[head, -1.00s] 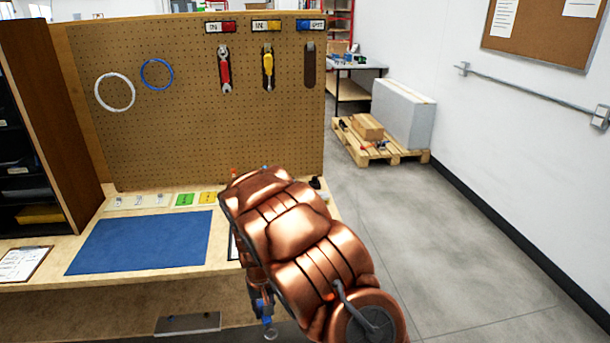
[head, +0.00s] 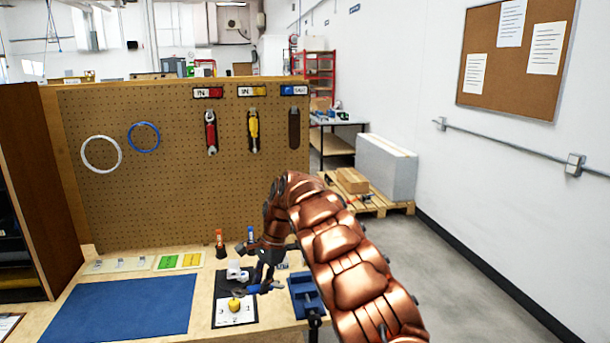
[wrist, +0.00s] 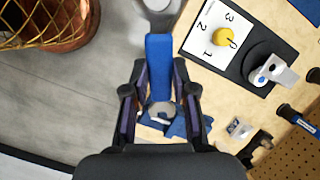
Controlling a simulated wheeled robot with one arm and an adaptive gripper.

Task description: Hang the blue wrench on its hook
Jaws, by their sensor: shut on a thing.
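My gripper (head: 266,270) is shut on the blue wrench (head: 267,288), above the right part of the bench. In the wrist view, my gripper (wrist: 160,78) has its two fingers on either side of the wrench's blue handle (wrist: 158,58). One grey end points away at the top and the other lies between the fingers. On the pegboard (head: 180,180), a dark wrench-shaped outline (head: 294,128) hangs under the blue label (head: 294,90), at the far right. No wrench covers it. The hook itself is too small to make out.
A red wrench (head: 211,133) and a yellow tool (head: 253,130) hang left of the outline. A blue vise (head: 306,296), a numbered card with a yellow knob (head: 235,305) and red and blue markers stand on the bench. A blue mat (head: 120,308) lies left.

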